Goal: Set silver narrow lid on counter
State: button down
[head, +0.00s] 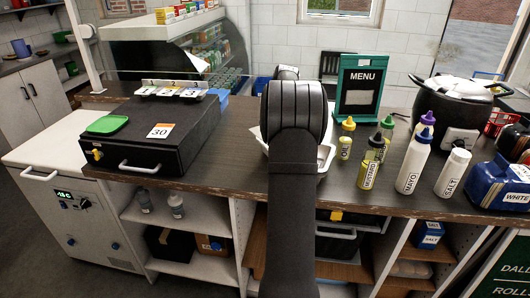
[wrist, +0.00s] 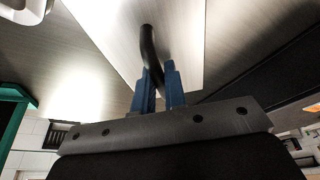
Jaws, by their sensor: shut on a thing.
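In the wrist view, the silver narrow lid (wrist: 184,40) is a flat brushed-metal panel with a curved black handle (wrist: 150,45). My gripper (wrist: 160,85) has blue fingers shut on the end of this handle. The lid lies just beyond the fingertips, and its far end is cut off by the frame. In the head view my own dark arm covers the gripper and the lid. The counter (head: 237,150) is a long dark worktop. I cannot tell whether the lid touches anything below it.
A black box (head: 150,135) with a green lid (head: 107,124) and a "30" card stands left. A white tray (head: 325,160) shows partly behind my arm. The menu sign (head: 360,85), mustard bottle (head: 370,168), mayo bottle (head: 413,165) and black pot (head: 455,105) stand right. Bare counter shows left of my arm.

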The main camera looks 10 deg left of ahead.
jog(key=s+a+f+n+g+y, duration=0.1)
jog(key=s+a+n+g, duration=0.1)
jog(key=s+a+n, duration=0.8)
send_over(235, 174)
jog(key=d, duration=0.2)
jog(key=shift+g, duration=0.3)
jog(key=x, duration=0.2)
jog(key=d+x, duration=0.1)
jog(key=x, duration=0.5)
jog(key=shift+d+f, duration=0.25)
jog(key=shift+d, duration=0.1)
jog(key=shift+f, duration=0.1)
jog(key=c, duration=1.5)
grip_release()
jog(key=v, duration=1.2)
jog(key=shift+d, duration=0.15)
